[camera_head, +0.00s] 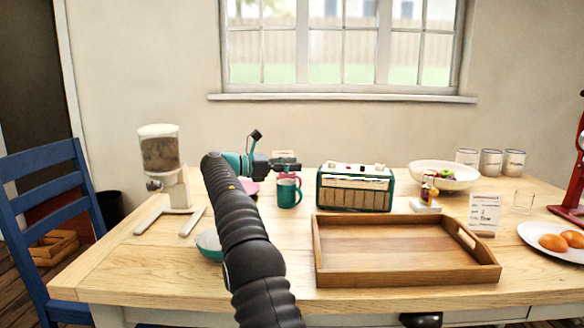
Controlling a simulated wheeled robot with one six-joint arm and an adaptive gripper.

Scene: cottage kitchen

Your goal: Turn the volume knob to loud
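A teal mug (288,194) stands left of the radio. A wooden tray (325,276) lies in front. A cereal dispenser (160,155) stands at left.

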